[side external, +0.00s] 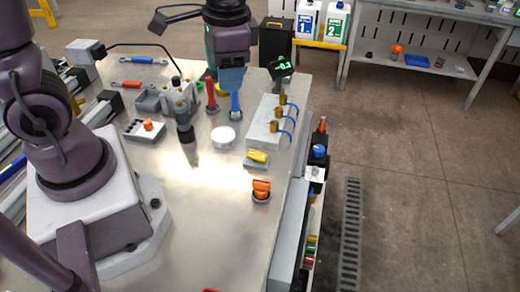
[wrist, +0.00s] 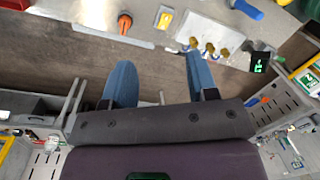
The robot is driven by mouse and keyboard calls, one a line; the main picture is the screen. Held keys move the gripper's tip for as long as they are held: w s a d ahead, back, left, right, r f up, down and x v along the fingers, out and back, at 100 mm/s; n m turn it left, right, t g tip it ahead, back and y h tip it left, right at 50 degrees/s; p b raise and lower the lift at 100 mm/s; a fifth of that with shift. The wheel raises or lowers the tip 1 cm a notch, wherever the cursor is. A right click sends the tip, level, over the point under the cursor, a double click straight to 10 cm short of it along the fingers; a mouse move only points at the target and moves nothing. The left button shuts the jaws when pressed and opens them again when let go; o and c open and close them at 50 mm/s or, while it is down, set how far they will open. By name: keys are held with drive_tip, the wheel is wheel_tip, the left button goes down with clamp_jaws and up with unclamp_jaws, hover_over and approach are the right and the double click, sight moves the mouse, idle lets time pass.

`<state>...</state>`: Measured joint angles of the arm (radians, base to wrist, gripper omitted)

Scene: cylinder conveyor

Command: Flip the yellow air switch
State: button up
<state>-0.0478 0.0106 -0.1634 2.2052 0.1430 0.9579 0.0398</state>
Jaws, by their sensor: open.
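The yellow air switch (side external: 257,156) sits on a small grey base on the metal table, near its right edge. It also shows near the top of the wrist view (wrist: 164,18). My gripper (side external: 232,86) hangs above the far part of the table, farther back than the switch and apart from it. In the wrist view its two blue fingers (wrist: 157,62) are spread with nothing between them. The switch appears beyond the fingertips there. The side view shows the fingers nearly edge-on.
An orange knob (side external: 261,187) stands nearer the camera than the switch. A white block with brass fittings (side external: 265,122) and blue hoses lies behind it, with a small display (side external: 282,67) beyond. A white round disc (side external: 224,137) lies to the left. Red (side external: 211,95) and blue handles stand near my gripper.

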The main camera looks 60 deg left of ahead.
sight(257, 155)
drive_tip(key=w+d+f+m+g+y, duration=0.25)
drive_tip(key=w+f+m, duration=0.35)
drive_tip(key=w+f, duration=0.55)
drive_tip(key=shift+g+h, duration=0.25)
drive_tip(key=shift+h, duration=0.1)
drive_tip(key=x, duration=1.4)
drive_tip(key=shift+s+d+r, duration=0.1)
drive_tip(key=shift+s+d, duration=0.1)
drive_tip(key=shift+s, duration=0.2)
drive_tip(key=shift+c, duration=0.2)
